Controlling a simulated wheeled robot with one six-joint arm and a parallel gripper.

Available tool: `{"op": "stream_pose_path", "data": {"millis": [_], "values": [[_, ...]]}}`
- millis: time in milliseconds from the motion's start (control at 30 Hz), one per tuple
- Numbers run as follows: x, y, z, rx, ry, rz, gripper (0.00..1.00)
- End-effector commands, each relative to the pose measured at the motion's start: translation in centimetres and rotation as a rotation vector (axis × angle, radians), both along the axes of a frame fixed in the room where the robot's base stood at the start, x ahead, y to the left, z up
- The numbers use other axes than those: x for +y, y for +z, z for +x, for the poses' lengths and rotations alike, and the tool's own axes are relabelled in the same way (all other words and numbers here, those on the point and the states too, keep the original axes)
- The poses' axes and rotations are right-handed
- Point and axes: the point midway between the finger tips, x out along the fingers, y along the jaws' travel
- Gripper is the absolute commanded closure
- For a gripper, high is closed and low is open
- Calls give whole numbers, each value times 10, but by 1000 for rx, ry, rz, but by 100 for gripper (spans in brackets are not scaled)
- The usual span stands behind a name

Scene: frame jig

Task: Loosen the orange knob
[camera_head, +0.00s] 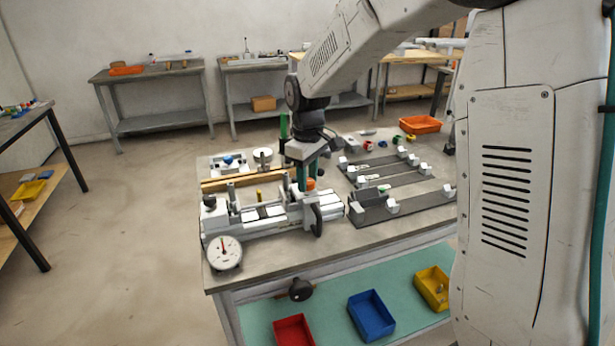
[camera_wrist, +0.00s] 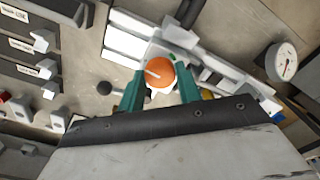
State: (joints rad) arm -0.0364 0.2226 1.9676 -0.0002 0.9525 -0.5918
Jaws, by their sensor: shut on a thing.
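The orange knob (camera_wrist: 160,71) sits on the white and grey frame jig (camera_head: 262,216) on the workbench. A light pointer mark shows on the knob's top in the wrist view. My gripper (camera_wrist: 160,82) has its two green fingers on either side of the knob and is shut on it. In the head view my gripper (camera_head: 306,178) comes down from above at the right part of the jig. Only a small orange part of the knob (camera_head: 310,184) shows there beside a finger.
A round dial gauge (camera_head: 224,252) stands at the jig's front left. Dark labelled plates (camera_head: 385,205) with white blocks lie to the right. An orange tray (camera_head: 420,125) is at the bench's back right. Red, blue (camera_head: 371,316) and yellow bins sit on the lower shelf.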

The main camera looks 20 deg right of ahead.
Motion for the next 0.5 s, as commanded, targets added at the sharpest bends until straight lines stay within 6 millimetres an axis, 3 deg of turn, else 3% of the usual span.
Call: {"op": "stream_pose_path", "data": {"millis": [500], "values": [[1, 2, 2, -8, 36, 1, 89]]}}
